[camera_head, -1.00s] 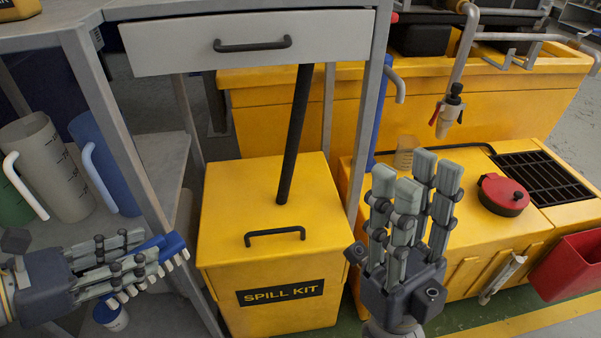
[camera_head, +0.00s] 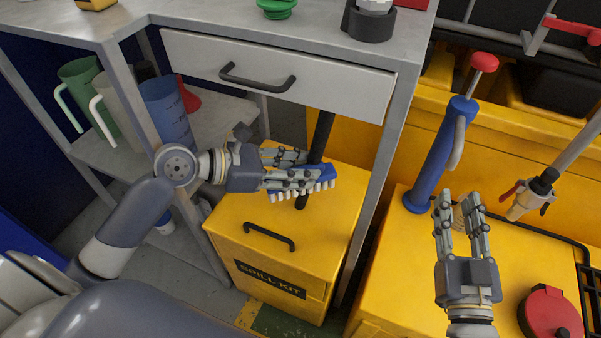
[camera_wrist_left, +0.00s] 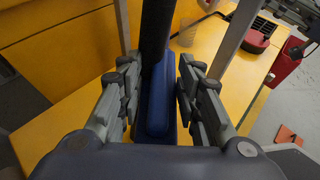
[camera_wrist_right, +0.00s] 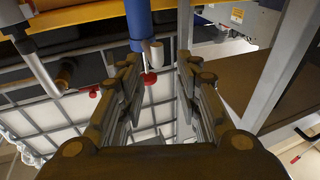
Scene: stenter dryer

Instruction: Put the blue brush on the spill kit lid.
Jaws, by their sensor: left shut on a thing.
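The blue brush (camera_head: 323,177) with white bristles is in my left gripper (camera_head: 305,180), which is shut on it. In the left wrist view the blue brush (camera_wrist_left: 153,110) lies between the fingers. In the head view the brush is over the far part of the yellow spill kit lid (camera_head: 240,205), in front of or touching a black upright pole; I cannot tell which. Any gap between brush and lid is unclear. My right gripper (camera_head: 460,210) is over the yellow unit to the right; its fingers are spread apart and empty in the right wrist view (camera_wrist_right: 158,85).
A black handle (camera_head: 269,236) stands on the front of the lid. The black pole (camera_head: 318,145) rises behind. A grey drawer table (camera_head: 275,75) overhangs the bin, its leg (camera_head: 375,200) at the right. A blue cylinder (camera_head: 435,160) stands near my right gripper. Jugs fill the left shelf.

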